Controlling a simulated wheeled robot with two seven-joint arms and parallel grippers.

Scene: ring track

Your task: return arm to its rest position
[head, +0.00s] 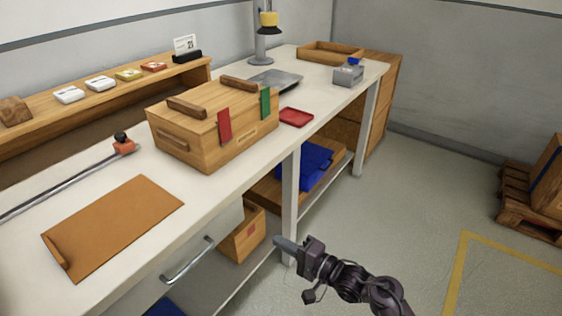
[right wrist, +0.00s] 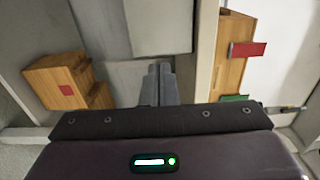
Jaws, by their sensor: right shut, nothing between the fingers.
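My right gripper (head: 287,245) is in the lower middle of the head view, in front of the workbench (head: 205,206) and below the level of its top. Its fingers are shut with nothing between them. In the right wrist view the closed fingertips (right wrist: 158,74) point toward the bench's front. My right arm (head: 365,288) comes in from the bottom right. My left gripper is not in the head view.
A wooden box (head: 195,140) with red and green tags stands on the bench by a brown board (head: 115,225). A drawer handle (head: 188,260) and a bench leg (head: 291,205) are close to the gripper. Open floor (head: 420,215) lies to the right, with a pallet (head: 525,212) beyond.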

